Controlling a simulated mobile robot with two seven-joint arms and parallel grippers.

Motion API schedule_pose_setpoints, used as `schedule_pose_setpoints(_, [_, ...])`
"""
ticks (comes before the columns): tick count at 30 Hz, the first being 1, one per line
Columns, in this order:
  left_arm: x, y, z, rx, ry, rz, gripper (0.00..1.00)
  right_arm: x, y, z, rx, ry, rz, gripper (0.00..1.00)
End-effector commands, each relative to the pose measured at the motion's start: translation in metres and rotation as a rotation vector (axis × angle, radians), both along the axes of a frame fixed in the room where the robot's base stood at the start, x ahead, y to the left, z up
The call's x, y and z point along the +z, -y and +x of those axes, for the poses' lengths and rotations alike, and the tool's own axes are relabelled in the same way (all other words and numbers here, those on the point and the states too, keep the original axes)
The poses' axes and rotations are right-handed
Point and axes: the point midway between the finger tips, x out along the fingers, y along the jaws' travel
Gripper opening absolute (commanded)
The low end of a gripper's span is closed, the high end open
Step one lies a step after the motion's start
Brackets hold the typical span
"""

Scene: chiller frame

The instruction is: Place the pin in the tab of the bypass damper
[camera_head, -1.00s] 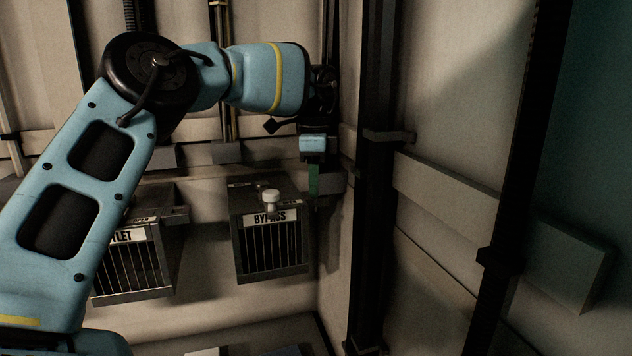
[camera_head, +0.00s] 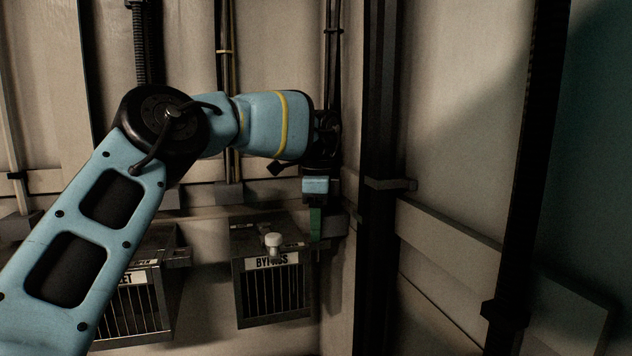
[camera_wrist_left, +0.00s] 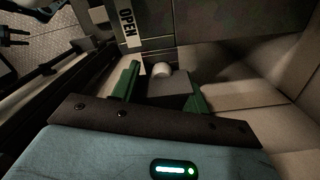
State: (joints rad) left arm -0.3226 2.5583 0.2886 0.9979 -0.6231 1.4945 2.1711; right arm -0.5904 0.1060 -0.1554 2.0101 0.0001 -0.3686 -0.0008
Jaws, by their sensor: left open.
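The bypass damper is a grey louvred box labelled BYPASS (camera_head: 280,290), low on the back wall in the head view. A pin with a round white head (camera_head: 273,241) stands upright at the front of its top. The tab cannot be made out clearly. My left gripper (camera_head: 316,222) points down just right of and behind the pin, apart from it. In the left wrist view, its two green fingers (camera_wrist_left: 160,76) are spread open. A grey block (camera_wrist_left: 170,87) shows between them, with a white round head (camera_wrist_left: 162,69) just beyond it. My right gripper does not show in the head view.
A second louvred box (camera_head: 135,305), its label partly covered by my left arm, hangs left of the damper. A dark vertical post (camera_head: 375,120) stands close right of my gripper. An OPEN label (camera_wrist_left: 130,28) shows in the wrist view. A dark pronged shape (camera_wrist_left: 14,36) there is unclear.

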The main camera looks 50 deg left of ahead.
Motion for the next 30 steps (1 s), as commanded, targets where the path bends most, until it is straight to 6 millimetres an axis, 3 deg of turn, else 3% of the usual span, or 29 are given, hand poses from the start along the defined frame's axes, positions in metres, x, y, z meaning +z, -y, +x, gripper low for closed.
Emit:
schedule_pose_setpoints(9, [0.063, -0.001, 0.002, 0.001, 0.016, 0.002, 0.44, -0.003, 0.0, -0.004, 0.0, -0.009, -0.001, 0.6])
schedule_pose_setpoints(15, [0.089, -0.001, 0.002, -0.002, 0.02, 0.005, 0.44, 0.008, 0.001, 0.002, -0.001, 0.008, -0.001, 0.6])
schedule_pose_setpoints(30, [0.117, 0.001, 0.004, -0.01, 0.025, 0.013, 0.44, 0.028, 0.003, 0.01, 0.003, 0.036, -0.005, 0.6])
